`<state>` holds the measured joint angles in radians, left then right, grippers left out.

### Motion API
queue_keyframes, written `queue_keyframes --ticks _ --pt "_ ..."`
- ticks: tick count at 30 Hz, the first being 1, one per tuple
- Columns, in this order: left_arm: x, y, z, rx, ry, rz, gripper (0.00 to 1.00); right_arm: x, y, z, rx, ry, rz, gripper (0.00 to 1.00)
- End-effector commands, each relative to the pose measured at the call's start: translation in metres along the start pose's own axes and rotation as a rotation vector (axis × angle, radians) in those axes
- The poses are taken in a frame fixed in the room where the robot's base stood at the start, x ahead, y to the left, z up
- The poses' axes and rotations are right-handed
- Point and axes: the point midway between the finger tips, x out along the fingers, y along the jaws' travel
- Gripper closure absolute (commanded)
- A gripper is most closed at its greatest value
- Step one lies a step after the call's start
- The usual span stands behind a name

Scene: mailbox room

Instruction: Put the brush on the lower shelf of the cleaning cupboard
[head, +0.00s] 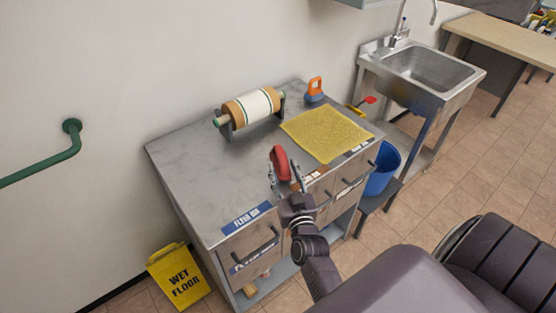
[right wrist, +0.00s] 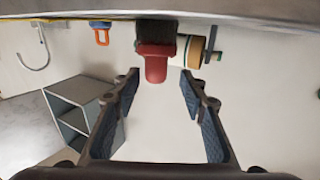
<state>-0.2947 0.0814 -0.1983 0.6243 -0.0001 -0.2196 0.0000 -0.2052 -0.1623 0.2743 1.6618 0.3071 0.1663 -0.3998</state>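What looks like the brush (head: 279,163), with a red handle and dark bristles, is on the steel worktop near its front edge. It also shows in the right wrist view (right wrist: 155,64), which looks upside down, with the worktop at the top. My right gripper (head: 284,174) is open at the front edge, its fingers either side of the red handle in the picture; I cannot tell whether they touch it. The steel cupboard (head: 190,150) has drawers and a lower shelf (head: 284,269), partly hidden by my arm. My left gripper is out of view.
A yellow cloth (head: 326,135), a roll on a holder (head: 250,107) and an orange-handled tool (head: 315,88) are on the worktop. A blue bucket (head: 383,171) stands to the right and a wet-floor sign (head: 179,276) to the left. The worktop's left side is clear.

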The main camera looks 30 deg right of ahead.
Motion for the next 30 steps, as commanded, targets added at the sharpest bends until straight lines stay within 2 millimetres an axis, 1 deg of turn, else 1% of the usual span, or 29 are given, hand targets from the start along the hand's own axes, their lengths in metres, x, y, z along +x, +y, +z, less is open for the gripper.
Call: queue_keyframes --ticks 1,8,15,18,25,30 --pt "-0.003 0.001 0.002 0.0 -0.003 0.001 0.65 0.007 0.0 -0.002 -0.001 0.002 0.0 0.61" --pt "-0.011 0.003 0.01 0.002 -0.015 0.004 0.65 0.031 0.003 -0.002 -0.002 -0.001 -0.002 0.61" --pt "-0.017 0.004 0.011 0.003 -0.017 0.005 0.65 0.061 0.004 0.001 -0.001 -0.001 -0.002 0.61" --pt "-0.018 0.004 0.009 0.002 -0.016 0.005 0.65 0.066 0.004 0.002 -0.002 -0.002 -0.002 0.61" --pt "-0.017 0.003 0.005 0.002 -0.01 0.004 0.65 0.067 0.004 0.003 -0.001 -0.002 -0.002 0.61" --pt "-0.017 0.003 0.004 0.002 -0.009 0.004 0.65 0.066 0.004 0.003 -0.001 -0.002 -0.002 0.8"
